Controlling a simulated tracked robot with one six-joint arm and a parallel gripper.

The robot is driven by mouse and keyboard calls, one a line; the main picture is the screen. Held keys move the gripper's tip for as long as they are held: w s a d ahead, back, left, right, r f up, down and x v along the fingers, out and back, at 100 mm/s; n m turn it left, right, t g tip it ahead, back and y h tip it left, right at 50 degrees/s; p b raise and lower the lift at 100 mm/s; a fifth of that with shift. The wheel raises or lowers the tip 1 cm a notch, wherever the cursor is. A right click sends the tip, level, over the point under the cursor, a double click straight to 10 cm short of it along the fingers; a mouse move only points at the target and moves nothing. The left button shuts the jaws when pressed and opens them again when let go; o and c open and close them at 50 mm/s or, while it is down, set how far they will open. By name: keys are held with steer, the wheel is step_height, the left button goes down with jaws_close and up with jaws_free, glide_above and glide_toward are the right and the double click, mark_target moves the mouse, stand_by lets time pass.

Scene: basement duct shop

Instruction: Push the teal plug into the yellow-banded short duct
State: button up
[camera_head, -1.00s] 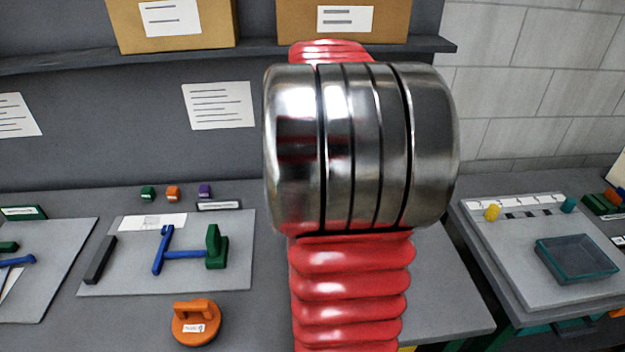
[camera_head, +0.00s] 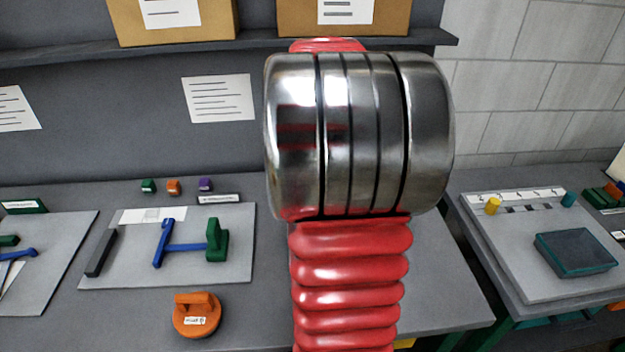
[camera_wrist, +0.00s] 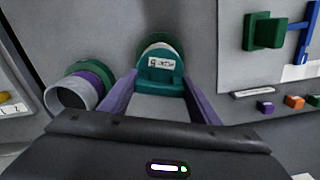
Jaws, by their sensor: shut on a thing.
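The teal plug (camera_wrist: 160,82), with a white label, is between the two purple fingers of my gripper (camera_wrist: 160,92) in the wrist view, and the gripper is shut on it. Directly beyond the plug is a short duct with a green flange (camera_wrist: 163,40) and a pale rim, mostly hidden behind the plug. I see no yellow band on it, and I cannot tell whether the plug touches or has entered it. In the head view my own arm hides the gripper, plug and ducts.
A grey duct (camera_wrist: 68,93) with a purple band and green flange stands left of the plug in the wrist view. In the head view, an orange handled disc (camera_head: 197,316), a grey board (camera_head: 130,272) and a teal tray (camera_head: 576,254) lie on the benches.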

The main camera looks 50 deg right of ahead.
steer(key=shift+f, duration=0.15)
steer(key=o, duration=1.6)
steer(key=shift+o, duration=0.2)
step_height(320, 180, up, 14)
steer(key=shift+f, duration=0.15)
steer(key=shift+s, duration=0.15)
stand_by(0.3)
